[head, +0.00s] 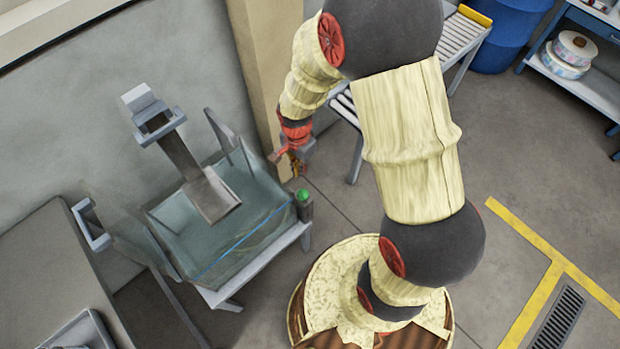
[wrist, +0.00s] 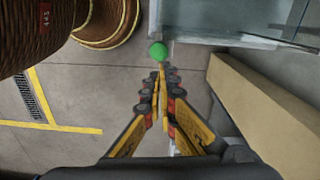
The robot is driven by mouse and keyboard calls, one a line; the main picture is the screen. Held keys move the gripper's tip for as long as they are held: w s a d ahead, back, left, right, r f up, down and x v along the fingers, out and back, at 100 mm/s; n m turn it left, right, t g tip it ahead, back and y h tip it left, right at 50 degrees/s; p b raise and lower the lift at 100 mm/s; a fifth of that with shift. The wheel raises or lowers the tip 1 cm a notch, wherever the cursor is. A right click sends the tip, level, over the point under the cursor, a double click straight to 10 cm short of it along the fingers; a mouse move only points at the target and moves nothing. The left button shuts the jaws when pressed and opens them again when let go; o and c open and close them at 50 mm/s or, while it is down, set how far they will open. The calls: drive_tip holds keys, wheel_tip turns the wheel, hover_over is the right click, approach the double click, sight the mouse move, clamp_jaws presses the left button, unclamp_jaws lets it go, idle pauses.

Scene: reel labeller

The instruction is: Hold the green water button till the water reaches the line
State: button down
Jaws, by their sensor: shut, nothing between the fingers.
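The green button (head: 303,195) sits on top of a dark post at the right corner of the glass tank (head: 240,250). In the wrist view the green button (wrist: 158,51) shows just beyond my fingertips. My gripper (head: 296,168) is shut and empty, above and slightly left of the button in the head view; it also shows in the wrist view (wrist: 161,68). I cannot tell whether the fingertips touch the button. A blue line (head: 240,243) runs along the tank's front wall. The tank looks clear, and its water level is hard to make out.
A metal chute (head: 185,160) slopes down into the tank. A beige pillar (head: 268,80) stands behind my gripper. A grey bench (head: 50,270) is at the left. A roller conveyor (head: 460,35), a blue barrel (head: 508,35) and a shelf with reels (head: 573,50) are at the back right.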

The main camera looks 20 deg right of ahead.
sight(301, 192)
drive_tip(key=shift+w+m, duration=0.1)
drive_tip(key=shift+m, duration=0.5)
drive_tip(key=shift+a, duration=0.1)
drive_tip(key=shift+f, duration=0.1)
wheel_tip(301, 192, down, 14)
drive_tip(key=b, duration=0.3)
